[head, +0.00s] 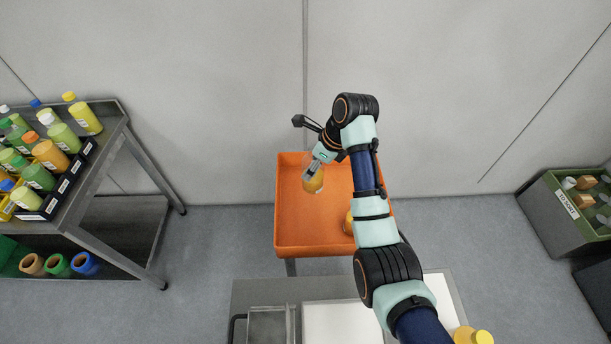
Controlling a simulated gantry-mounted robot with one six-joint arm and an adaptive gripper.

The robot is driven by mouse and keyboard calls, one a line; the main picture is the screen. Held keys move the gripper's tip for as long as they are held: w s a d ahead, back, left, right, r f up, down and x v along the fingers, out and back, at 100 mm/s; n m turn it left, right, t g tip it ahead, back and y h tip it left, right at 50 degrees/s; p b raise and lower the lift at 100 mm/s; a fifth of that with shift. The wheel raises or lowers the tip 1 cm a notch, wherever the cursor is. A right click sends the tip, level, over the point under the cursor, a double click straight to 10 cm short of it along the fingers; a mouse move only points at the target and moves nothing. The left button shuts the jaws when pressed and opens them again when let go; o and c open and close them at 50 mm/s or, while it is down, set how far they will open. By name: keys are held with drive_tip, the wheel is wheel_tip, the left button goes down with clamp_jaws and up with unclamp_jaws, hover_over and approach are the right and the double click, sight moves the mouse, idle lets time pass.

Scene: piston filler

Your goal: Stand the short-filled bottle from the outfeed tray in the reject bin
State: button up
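The reject bin (290,238) is an orange, open-topped bin on legs in the middle of the head view. My gripper (316,166) reaches over its back left part and points down to the left. It appears shut on the upper part of the short-filled bottle (314,183), which is clear above and holds orange-yellow liquid low down. I cannot tell whether the bottle's base touches the bin floor. Another orange-yellow item (348,223) is in the bin, mostly hidden behind my arm. The outfeed tray cannot be made out clearly.
A metal surface (262,293) with a white panel (342,323) is in front of the bin. Yellow-capped bottles (472,336) show at the bottom edge. A cart (105,180) with several colourful bottles stands left; a green-lined crate (553,215) stands right. The bin's left part is clear.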

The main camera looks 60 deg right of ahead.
drive_tip(key=shift+s+a+f+n, duration=0.2)
drive_tip(key=shift+s+f+n, duration=0.05)
drive_tip(key=shift+f, duration=0.2)
drive_tip(key=shift+s+a+f+n, duration=0.2)
drive_tip(key=shift+f+n, duration=0.05)
drive_tip(key=shift+f, duration=0.2)
wheel_tip(320, 180, down, 20)
drive_tip(key=b, duration=0.6)
drive_tip(key=shift+b, duration=0.4)
drive_tip(key=shift+d, duration=0.1)
drive_tip(key=o, duration=1.3)
drive_tip(key=shift+f, duration=0.1)
drive_tip(key=shift+o, duration=0.2)
